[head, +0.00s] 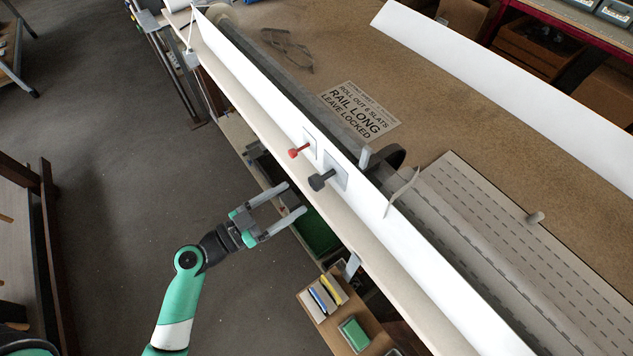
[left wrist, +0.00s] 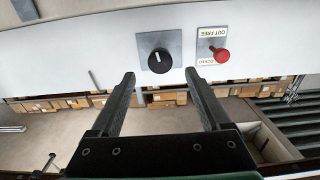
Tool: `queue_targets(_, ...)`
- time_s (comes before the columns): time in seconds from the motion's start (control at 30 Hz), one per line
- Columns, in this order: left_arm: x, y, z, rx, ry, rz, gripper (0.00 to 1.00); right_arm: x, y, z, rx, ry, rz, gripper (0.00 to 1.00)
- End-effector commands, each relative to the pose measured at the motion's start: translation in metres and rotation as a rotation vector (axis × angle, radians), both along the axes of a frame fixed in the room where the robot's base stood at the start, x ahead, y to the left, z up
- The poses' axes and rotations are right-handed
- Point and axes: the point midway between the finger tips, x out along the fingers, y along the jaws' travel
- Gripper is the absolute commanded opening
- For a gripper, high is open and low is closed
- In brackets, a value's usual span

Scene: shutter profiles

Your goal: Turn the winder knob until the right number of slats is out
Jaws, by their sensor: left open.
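The black winder knob (head: 320,181) sits on a grey plate on the white rail; it also shows in the left wrist view (left wrist: 160,62) with a white mark on its face. A red lever knob (head: 298,151) sits beside it on its own plate, also in the left wrist view (left wrist: 220,54), with lettering at both ends. My left gripper (head: 296,198) is open and empty, its fingers pointing at the winder knob but apart from it. The perforated grey slats (head: 520,250) lie on the bench behind the rail. My right gripper is not in view.
A printed card (head: 360,112) on the bench reads "ROLL OUT 6 SLATS, RAIL LONG, LEAVE LOCKED". A long white profile (head: 500,85) lies behind. A wooden tray (head: 335,300) with coloured items is below the rail. Open floor lies left of my arm.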

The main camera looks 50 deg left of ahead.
Motion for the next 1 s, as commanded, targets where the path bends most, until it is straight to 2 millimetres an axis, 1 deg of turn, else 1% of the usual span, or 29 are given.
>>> queue_targets(0.03,0.013,-0.003,0.002,0.001,-0.001,-0.007,0.80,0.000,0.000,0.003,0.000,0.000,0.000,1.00)
queue_targets(0.1,0.030,-0.006,0.003,0.002,-0.002,-0.008,0.80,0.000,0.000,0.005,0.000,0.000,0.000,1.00)
queue_targets(0.2,0.051,-0.007,0.002,0.002,-0.002,-0.006,0.80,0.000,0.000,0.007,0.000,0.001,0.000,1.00)
queue_targets(0.3,0.068,-0.009,0.001,0.001,-0.001,-0.003,0.80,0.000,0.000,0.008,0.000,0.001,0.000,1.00)
queue_targets(0.4,0.078,-0.010,0.001,0.000,-0.001,-0.002,0.80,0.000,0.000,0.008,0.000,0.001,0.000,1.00)
queue_targets(0.47,0.082,-0.010,0.001,0.000,-0.001,-0.001,0.80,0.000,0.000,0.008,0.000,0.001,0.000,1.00)
queue_targets(0.7,0.083,-0.010,0.000,0.000,0.000,0.000,0.80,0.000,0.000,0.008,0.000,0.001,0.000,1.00)
queue_targets(0.73,0.083,-0.010,0.000,0.000,0.000,0.000,0.78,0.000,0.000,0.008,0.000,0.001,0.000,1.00)
queue_targets(0.77,0.083,-0.010,0.000,0.000,-0.001,0.000,0.73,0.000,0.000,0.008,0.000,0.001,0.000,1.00)
queue_targets(0.9,0.083,-0.010,0.000,0.001,-0.001,0.000,0.48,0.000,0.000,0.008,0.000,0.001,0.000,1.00)
queue_targets(0.97,0.083,-0.010,0.000,0.001,-0.001,0.000,0.37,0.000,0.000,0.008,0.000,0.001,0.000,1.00)
queue_targets(1.0,0.083,-0.010,0.000,0.001,-0.001,0.000,0.30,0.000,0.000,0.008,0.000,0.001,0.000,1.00)
